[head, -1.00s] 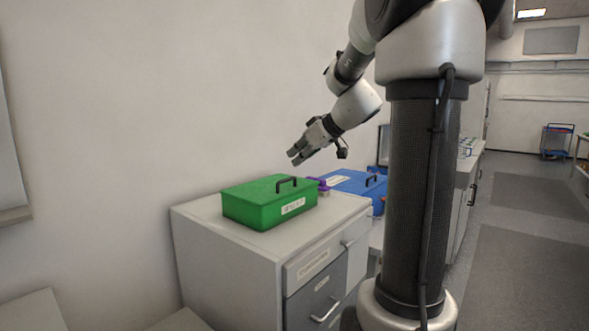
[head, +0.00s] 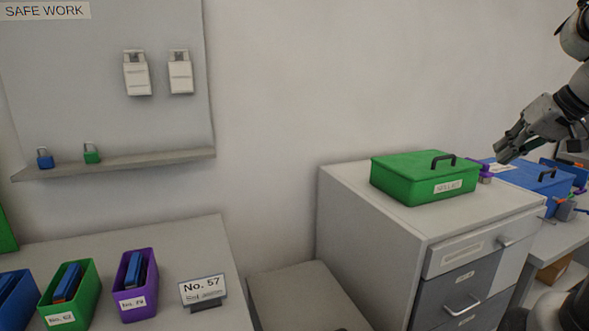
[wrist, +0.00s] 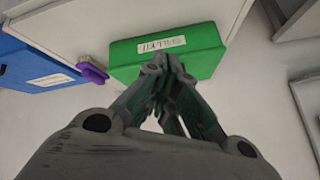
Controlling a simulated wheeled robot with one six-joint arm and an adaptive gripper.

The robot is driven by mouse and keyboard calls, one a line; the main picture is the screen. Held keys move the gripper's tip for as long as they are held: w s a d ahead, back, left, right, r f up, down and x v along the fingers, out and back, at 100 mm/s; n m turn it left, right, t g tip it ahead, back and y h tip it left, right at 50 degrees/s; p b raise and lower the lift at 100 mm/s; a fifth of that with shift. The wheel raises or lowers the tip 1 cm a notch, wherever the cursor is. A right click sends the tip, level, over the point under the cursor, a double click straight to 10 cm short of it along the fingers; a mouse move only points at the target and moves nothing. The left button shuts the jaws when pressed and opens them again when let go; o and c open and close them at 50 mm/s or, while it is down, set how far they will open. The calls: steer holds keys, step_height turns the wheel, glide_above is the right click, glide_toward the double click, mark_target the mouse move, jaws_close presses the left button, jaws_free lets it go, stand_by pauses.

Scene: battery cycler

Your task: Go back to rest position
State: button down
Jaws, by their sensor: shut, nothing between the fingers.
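My gripper (head: 508,148) is at the right edge of the head view, raised above and to the right of the green box. It is shut and empty. In the wrist view its fingertips (wrist: 166,62) meet in front of the green box (wrist: 200,52). The green box (head: 426,177) has a black handle and a white label and stands closed on the cabinet top. My arm reaches in from the right, mostly out of the head view.
At left, a table (head: 222,245) holds narrow bins and a sign (head: 202,290). A shelf (head: 120,163) with two small padlocks is on the wall.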

steer(key=s+a+f+n+g+h, duration=0.1)
steer(key=s+a+f, duration=0.3)
steer(key=s, duration=0.4)
steer(key=s+a+f+g+h, duration=0.1)
steer(key=s+a+f+g, duration=0.1)
steer(key=s+a+f, duration=0.2)
steer(key=s+a, duration=0.3)
steer(key=s, duration=0.2)
steer(key=shift+s+a+n+h, duration=0.25)
steer(key=shift+a+n+h, duration=0.05)
steer(key=shift+n, duration=0.1)
